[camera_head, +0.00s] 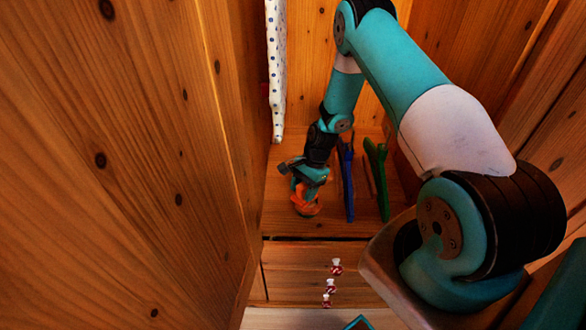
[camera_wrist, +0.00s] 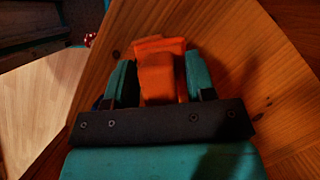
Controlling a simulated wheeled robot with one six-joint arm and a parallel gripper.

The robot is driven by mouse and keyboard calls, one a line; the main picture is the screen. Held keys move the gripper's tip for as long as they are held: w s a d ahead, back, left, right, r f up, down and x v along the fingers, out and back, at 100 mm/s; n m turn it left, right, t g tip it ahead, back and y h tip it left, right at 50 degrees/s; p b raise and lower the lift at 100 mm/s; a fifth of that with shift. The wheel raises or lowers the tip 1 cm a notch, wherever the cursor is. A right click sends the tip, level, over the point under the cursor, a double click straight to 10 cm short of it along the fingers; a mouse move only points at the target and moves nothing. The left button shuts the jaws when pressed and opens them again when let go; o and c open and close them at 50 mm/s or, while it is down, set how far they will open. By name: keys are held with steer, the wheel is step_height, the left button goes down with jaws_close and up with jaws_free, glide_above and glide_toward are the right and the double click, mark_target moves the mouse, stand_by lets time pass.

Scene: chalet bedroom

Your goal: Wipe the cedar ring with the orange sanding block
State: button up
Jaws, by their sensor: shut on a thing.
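The orange sanding block (camera_head: 305,207) is low in my gripper (camera_head: 309,178), at the wooden surface in the middle of the head view. In the wrist view the block (camera_wrist: 157,78) sits between the two teal fingers of my gripper (camera_wrist: 160,77), which is shut on it. A wider orange part shows beyond the fingertips. Whether the block touches the wood below cannot be told. I cannot make out the cedar ring in either view; its brown may blend with the wood, or the block and gripper may hide it.
A long blue thing (camera_head: 348,185) and a long green thing (camera_head: 379,180) stand just right of my gripper. A white dotted cloth (camera_head: 277,70) hangs behind on the left. Several small red-and-white pieces (camera_head: 336,267) are nearer. A tall wooden panel (camera_head: 140,150) closes the left side.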

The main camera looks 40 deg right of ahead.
mark_target(298, 185)
steer(key=shift+w+a, duration=0.2)
steer(key=shift+a, duration=0.2)
steer(key=shift+w+r+p, duration=0.25)
steer(key=shift+r+p, duration=0.4)
steer(key=shift+r, duration=0.55)
steer(key=shift+s+a+r, duration=0.1)
steer(key=shift+s+r, duration=0.05)
steer(key=shift+r, duration=0.2)
steer(key=shift+a+r+p, duration=0.15)
steer(key=shift+r+p, duration=0.55)
steer(key=shift+p, duration=0.15)
steer(key=shift+r+p, duration=1.3)
steer(key=shift+r, duration=0.55)
